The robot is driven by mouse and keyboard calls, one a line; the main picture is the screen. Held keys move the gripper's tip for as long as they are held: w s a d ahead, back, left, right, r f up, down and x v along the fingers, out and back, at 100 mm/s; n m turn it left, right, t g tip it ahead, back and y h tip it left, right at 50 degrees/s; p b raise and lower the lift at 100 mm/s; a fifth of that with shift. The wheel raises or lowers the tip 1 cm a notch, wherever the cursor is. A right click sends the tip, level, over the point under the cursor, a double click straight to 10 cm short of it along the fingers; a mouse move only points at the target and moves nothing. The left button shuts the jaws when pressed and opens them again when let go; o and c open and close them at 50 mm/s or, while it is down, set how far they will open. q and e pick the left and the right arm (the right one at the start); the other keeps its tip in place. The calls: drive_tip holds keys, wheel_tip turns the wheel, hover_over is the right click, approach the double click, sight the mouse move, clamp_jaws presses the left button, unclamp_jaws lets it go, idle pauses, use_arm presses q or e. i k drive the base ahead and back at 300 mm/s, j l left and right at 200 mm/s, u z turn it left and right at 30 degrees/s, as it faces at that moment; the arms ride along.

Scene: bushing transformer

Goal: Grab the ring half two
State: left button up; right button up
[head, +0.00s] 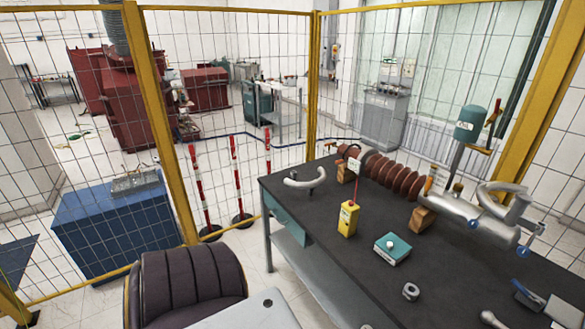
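A pale grey curved half ring (305,180) lies on the dark top of the workbench (330,225), near its far left corner. A larger-looking grey curved piece (512,203) is at the right, by the metal end of the brown ribbed bushing (395,177). I cannot tell which of the two is ring half two. Neither of my grippers shows in the head view.
The bushing lies on wooden blocks (422,218). A yellow device (348,218), a teal box (393,248) and a small metal nut-like part (411,291) are on the bench. A teal canister (470,123) rises behind the bushing. A dark chair (190,285) stands left; mesh fencing runs behind.

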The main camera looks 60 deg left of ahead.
sight(316, 183)
drive_tip(key=u, duration=1.8)
drive_tip(key=i+j, duration=0.15)
drive_tip(key=i, duration=0.3)
drive_tip(key=i+j, duration=0.15)
drive_tip(key=i, duration=0.3)
